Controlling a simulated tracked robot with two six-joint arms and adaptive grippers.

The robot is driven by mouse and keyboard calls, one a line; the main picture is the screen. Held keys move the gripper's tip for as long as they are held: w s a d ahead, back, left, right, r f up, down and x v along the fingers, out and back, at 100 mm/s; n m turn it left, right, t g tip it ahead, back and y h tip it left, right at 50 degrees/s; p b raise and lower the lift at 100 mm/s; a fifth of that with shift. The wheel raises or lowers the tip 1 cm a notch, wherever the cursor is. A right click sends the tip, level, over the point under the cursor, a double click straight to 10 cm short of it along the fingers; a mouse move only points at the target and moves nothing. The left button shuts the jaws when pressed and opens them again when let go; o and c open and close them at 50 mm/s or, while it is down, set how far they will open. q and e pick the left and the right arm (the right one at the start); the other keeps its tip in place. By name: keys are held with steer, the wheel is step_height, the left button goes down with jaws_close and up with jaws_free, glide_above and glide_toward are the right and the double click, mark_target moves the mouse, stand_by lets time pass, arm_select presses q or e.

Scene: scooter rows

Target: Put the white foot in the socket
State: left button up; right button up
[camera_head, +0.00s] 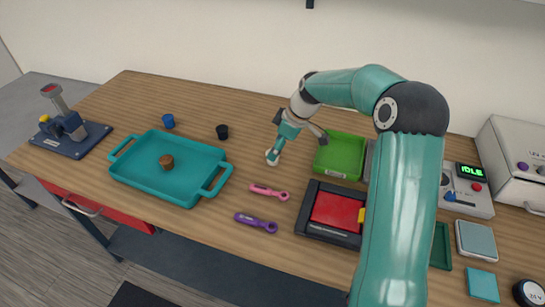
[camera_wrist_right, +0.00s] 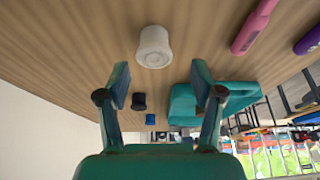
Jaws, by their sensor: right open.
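The white foot (camera_wrist_right: 154,48) is a short round piece standing on the wooden table, just beyond my fingertips in the right wrist view. In the head view the foot (camera_head: 272,158) shows as a small pale shape below my right gripper (camera_head: 279,143). In the right wrist view my right gripper (camera_wrist_right: 160,80) is open, with a finger to each side and nothing between them. I cannot tell which thing is the socket. My left gripper is out of view.
A teal tray (camera_head: 127,167) holding a brown piece (camera_head: 166,162) is to the left. Black (camera_head: 222,131) and blue (camera_head: 168,121) cups stand behind it. Pink (camera_head: 268,191) and purple (camera_head: 256,223) tools lie in front. A green bin (camera_head: 340,155) and black-red box (camera_head: 332,211) are to the right.

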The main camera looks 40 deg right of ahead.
steer(key=x, duration=0.1)
steer(key=p+x, duration=0.1)
steer(key=x, duration=0.3)
steer(key=shift+d, duration=0.35)
jaws_close()
steer(key=shift+r, duration=0.15)
